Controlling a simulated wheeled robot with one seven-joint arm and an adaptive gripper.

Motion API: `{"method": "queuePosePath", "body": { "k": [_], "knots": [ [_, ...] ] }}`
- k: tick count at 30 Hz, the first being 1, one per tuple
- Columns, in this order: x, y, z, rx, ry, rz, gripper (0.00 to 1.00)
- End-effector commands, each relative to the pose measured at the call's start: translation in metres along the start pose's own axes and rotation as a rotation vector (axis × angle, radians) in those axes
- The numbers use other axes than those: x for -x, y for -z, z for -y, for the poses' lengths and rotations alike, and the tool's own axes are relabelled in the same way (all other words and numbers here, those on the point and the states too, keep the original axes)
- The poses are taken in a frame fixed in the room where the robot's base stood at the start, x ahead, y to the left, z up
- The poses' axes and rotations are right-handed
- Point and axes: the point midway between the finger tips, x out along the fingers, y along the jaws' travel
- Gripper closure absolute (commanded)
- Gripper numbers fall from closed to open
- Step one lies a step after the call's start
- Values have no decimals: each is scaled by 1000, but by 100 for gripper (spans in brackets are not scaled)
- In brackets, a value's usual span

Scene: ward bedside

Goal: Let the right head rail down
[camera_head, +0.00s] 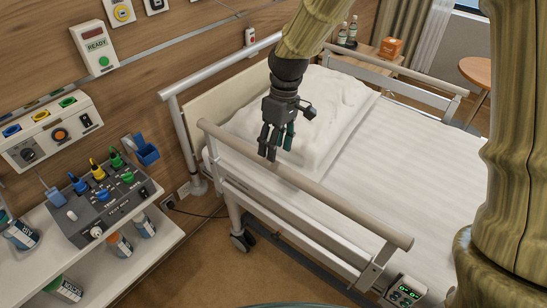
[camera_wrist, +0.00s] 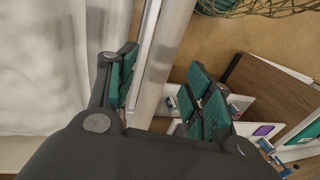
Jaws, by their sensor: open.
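The near head rail (camera_head: 335,203) of the bed is a beige-grey bar along the near side, standing above mattress level. A panel and post hang under it. My gripper (camera_head: 275,143) is at the bar's upper part, near the head end, pointing down. In the wrist view, the rail (camera_wrist: 168,55) runs between the spread fingers of my open gripper (camera_wrist: 163,88). The fingers stand on either side of it with visible gaps, the left finger closer to it. Whether any finger touches the bar cannot be told.
The far rail (camera_head: 420,93) is up across the bed. A pillow (camera_head: 310,115) and white mattress (camera_head: 400,165) lie beyond. A control box (camera_head: 405,292) sits by the near rail's foot end.

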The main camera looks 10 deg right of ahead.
Motion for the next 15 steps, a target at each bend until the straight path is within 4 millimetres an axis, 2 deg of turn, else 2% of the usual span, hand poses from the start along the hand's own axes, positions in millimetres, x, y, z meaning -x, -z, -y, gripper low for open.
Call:
{"method": "queuePosePath", "body": {
  "k": [6,15],
  "knots": [
    [-28,-2,0,-4,2,2,49],
    [-50,-2,-1,-5,0,-2,49]
  ]
}}
